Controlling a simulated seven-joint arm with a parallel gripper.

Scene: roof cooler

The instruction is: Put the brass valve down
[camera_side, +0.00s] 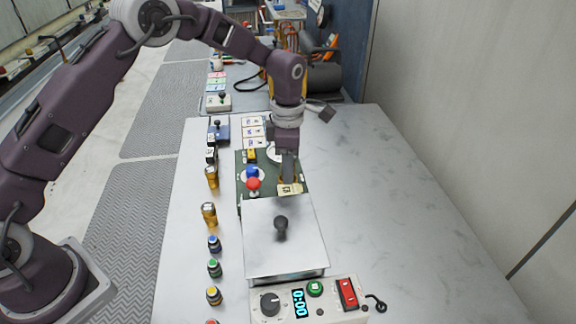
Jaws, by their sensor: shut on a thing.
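My gripper (288,172) points down over the dark green mat (242,172), just behind the metal box with a knob. It is shut on a small brass-coloured thing, the brass valve (288,181), mostly hidden by the fingers and the box. A pale tan labelled piece (291,189) shows right at the fingertips. I cannot tell whether the valve touches the mat or this piece. Two similar brass pieces with pale tops, a rear one (211,178) and a front one (209,215), stand upright on the table's left side.
The metal box (260,245) with its black knob stands in front. The table's right side (400,220) is clear.

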